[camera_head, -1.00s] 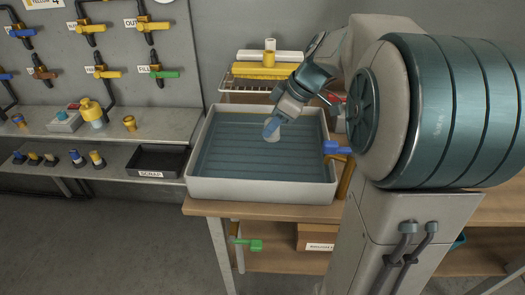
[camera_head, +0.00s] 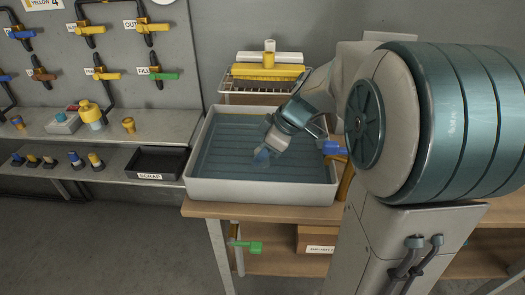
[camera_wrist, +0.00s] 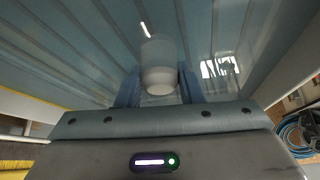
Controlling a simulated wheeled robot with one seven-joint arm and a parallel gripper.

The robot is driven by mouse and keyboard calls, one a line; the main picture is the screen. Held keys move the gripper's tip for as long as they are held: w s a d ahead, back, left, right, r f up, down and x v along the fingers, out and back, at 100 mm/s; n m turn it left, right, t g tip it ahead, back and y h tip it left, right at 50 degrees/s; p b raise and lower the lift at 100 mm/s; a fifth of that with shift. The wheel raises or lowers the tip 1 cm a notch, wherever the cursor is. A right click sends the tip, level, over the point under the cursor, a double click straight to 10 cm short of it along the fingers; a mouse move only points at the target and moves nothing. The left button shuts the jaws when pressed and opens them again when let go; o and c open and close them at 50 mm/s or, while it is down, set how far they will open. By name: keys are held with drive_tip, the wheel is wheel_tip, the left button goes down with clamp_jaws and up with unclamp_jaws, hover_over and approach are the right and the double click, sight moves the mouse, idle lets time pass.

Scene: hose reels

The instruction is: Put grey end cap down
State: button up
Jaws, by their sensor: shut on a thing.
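The grey end cap (camera_wrist: 159,75) is a pale grey, rounded piece between my fingers in the wrist view. My gripper (camera_wrist: 160,90) is shut on it. In the head view my gripper (camera_head: 263,153) points down over the middle of a large white-rimmed tray (camera_head: 262,191) with a ribbed blue-grey floor. The cap is mostly hidden there by the fingers. I cannot tell whether the cap touches the tray floor.
The tray stands on a wooden bench (camera_head: 207,208). Behind it is a wire rack (camera_head: 262,86) with yellow and white pieces. A blue-handled valve (camera_head: 333,148) is at the tray's right edge. A black SCRAP bin (camera_head: 158,161) sits on the shelf to the left. The tray floor around my gripper looks clear.

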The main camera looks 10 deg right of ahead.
drive_tip(key=o, duration=1)
drive_tip(key=shift+r+p, duration=0.2)
drive_tip(key=shift+p, duration=0.2)
drive_tip(key=v, duration=1.1)
drive_tip(key=shift+s+d+r+p, duration=0.1)
drive_tip(key=shift+d+r+p, duration=0.1)
drive_tip(key=shift+r+p, duration=0.15)
drive_tip(key=shift+s, duration=0.1)
